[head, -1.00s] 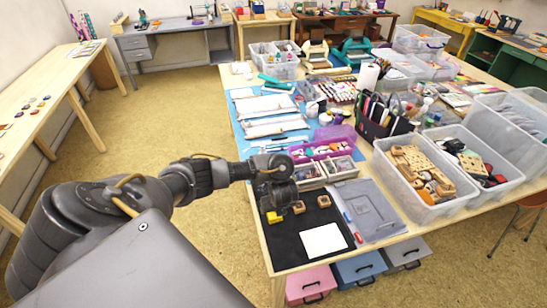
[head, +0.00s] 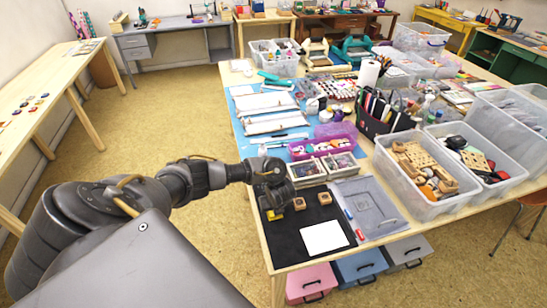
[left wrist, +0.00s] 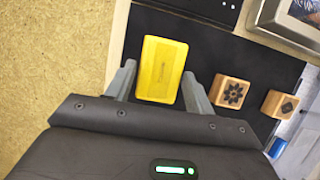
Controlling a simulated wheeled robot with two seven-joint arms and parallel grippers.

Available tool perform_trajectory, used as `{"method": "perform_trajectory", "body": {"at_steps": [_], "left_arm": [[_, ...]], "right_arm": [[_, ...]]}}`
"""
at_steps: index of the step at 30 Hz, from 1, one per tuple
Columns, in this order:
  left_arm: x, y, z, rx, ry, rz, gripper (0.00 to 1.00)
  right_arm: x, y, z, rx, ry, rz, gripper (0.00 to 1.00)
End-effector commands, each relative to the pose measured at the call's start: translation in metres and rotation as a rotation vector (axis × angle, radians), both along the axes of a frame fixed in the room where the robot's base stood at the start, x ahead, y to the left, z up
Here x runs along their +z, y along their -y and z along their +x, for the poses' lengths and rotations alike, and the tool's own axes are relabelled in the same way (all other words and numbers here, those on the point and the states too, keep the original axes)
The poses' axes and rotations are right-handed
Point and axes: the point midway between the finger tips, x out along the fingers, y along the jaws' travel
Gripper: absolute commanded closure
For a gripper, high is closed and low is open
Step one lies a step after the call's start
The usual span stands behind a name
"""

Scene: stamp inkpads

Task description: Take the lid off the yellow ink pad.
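The yellow ink pad (left wrist: 162,70) lies on the black mat (head: 292,247) near its left edge, closed as far as I can see. In the head view only a small part of the ink pad (head: 274,215) shows below my gripper. My left gripper (left wrist: 160,85) is open, with one finger on each side of the near part of the pad. A narrow gap shows at the left finger; I cannot tell whether the right finger touches. My right gripper is not in view.
Two wooden stamps, one with a flower (left wrist: 230,91) and one with a diamond (left wrist: 281,104), stand right of the pad. A white card (head: 324,237) lies at the mat's front. Framed trays (head: 307,172) stand behind, and a grey case (head: 366,209) lies to the right.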

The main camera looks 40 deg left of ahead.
Motion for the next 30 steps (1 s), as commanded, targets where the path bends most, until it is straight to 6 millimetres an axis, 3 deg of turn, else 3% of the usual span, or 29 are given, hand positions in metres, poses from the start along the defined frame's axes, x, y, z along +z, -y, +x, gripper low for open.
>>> {"method": "perform_trajectory", "body": {"at_steps": [1,6,14,19,23,26,30], "left_arm": [[0.0,0.0,0.0,0.0,0.0,0.0,0.53],[0.0,0.0,0.0,0.0,0.0,0.0,0.74],[0.001,0.0,0.0,-0.001,0.0,0.0,0.75],[0.012,0.001,0.001,-0.001,0.0,0.0,0.75],[0.032,0.001,0.001,-0.002,0.003,0.0,0.75],[0.053,0.002,-0.014,-0.005,-0.001,-0.001,0.75],[0.093,0.001,-0.039,-0.005,0.0,0.003,0.75]], "right_arm": [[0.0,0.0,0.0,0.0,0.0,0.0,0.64],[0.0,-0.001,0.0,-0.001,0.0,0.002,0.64],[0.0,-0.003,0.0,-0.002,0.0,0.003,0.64],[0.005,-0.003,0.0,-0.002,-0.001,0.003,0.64],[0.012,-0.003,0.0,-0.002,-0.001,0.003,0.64],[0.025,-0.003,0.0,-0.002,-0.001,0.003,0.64],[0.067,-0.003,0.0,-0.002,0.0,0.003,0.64]]}}
